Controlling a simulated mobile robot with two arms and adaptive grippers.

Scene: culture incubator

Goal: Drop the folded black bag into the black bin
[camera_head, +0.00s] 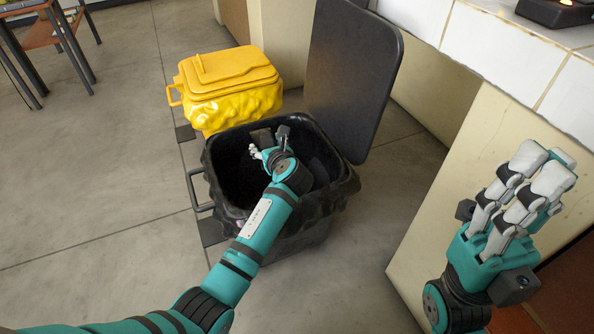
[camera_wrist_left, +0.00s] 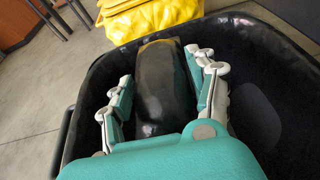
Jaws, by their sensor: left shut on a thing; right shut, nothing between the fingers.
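The black bin (camera_head: 228,201) stands on the floor with its lid (camera_head: 350,75) raised behind it and a crumpled black liner over its rim. My left gripper (camera_head: 267,148) is over the bin's opening, pointing away from me. It is shut on the folded black bag (camera_wrist_left: 165,88), a glossy dark bundle between the fingers in the left wrist view. In the head view the bag (camera_head: 260,137) shows only as a dark piece by the fingers. The bin's dark inside and wall (camera_wrist_left: 95,75) surround the gripper. My right gripper (camera_head: 528,178) is shut and empty at the right.
A yellow lidded bin (camera_head: 228,82) stands behind the black bin at the left. A white tiled counter (camera_head: 500,55) runs along the right, near my right gripper. Wooden furniture (camera_head: 45,30) is at the far left. The floor at left is clear.

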